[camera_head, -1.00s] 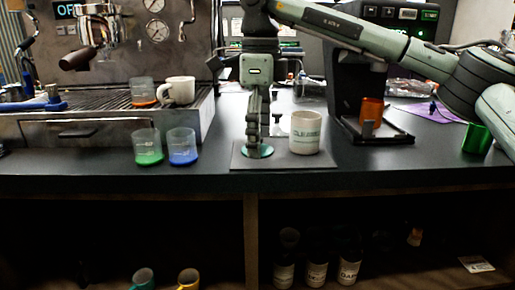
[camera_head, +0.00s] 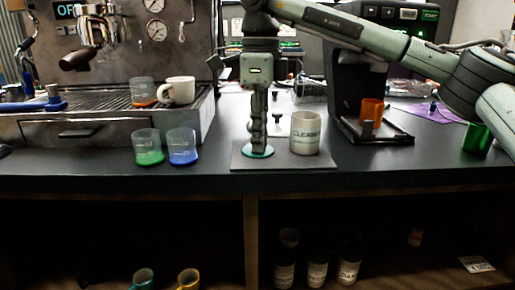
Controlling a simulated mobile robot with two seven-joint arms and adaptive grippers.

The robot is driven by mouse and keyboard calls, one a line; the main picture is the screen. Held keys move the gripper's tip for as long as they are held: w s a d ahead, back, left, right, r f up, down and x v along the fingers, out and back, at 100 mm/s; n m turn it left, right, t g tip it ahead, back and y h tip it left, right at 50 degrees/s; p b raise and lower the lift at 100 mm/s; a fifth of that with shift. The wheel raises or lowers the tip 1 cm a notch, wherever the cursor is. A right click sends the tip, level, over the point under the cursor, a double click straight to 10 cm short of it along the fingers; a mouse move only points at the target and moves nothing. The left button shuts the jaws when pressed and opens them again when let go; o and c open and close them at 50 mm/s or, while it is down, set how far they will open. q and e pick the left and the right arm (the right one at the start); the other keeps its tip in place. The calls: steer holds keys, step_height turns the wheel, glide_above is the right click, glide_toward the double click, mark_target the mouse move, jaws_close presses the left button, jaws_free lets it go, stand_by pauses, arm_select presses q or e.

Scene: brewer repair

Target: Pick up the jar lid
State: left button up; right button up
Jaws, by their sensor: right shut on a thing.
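The jar lid (camera_head: 257,151) is a flat teal-green disc on the dark mat (camera_head: 285,163) at the counter's front. My right gripper (camera_head: 258,144) points straight down over it, fingers closed together on its top. The lid lies at mat level; I cannot tell whether any gap is under it. The white jar (camera_head: 305,133) marked "CLEANER" stands upright on the mat just right of the lid, apart from the gripper. My left gripper is not in view.
A green-based glass (camera_head: 148,148) and a blue-based glass (camera_head: 182,147) stand left of the mat. The espresso machine (camera_head: 110,80) is behind them. A grinder (camera_head: 355,90) with an orange cup (camera_head: 371,110) stands right. A green cup (camera_head: 476,139) is at far right.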

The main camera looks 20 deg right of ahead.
steer(key=shift+s+a+f, duration=0.1)
steer(key=shift+s+f, duration=0.05)
steer(key=shift+f, duration=0.05)
